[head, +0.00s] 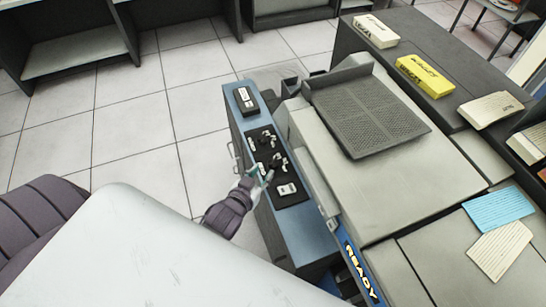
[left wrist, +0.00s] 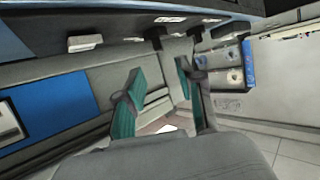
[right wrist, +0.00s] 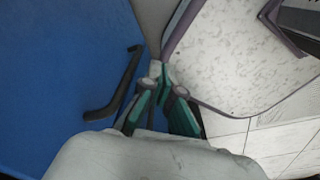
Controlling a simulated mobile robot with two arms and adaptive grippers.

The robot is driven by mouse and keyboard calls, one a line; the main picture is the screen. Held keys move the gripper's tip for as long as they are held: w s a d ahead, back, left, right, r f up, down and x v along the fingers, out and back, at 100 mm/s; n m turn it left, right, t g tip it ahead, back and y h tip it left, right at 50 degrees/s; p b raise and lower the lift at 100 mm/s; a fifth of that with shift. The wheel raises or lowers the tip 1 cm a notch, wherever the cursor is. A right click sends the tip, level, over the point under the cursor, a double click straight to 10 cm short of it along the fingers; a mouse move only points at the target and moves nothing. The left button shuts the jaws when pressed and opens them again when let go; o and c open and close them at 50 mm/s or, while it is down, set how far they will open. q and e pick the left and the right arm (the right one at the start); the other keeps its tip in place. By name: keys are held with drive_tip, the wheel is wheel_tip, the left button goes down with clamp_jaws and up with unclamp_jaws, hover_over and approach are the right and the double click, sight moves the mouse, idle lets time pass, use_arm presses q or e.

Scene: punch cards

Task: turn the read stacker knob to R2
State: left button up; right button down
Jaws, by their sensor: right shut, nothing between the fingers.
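A dark control panel sits on top of the blue cabinet (head: 238,130). It carries two black knobs, a far one (head: 267,138) and a near one (head: 277,161); their labels are too small to read, so I cannot tell which is the read stacker knob or where it points. My left gripper (head: 258,174) is at the panel's left edge, close to the near knob; contact cannot be told. In the left wrist view its teal fingers (left wrist: 158,92) stand apart with nothing seen between them. My right gripper (right wrist: 160,100) is shut and empty beside a blue surface, outside the head view.
The grey machine top with a mesh tray (head: 368,110) lies right of the panel. Card stacks, a yellow box (head: 425,76) and blue cards (head: 497,209) lie further right. A dark handle (right wrist: 115,95) is close to my right gripper. Tiled floor is free at the left.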

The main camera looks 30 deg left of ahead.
sight(273, 159)
use_arm(q)
drive_tip(key=x, duration=0.9)
clamp_jaws()
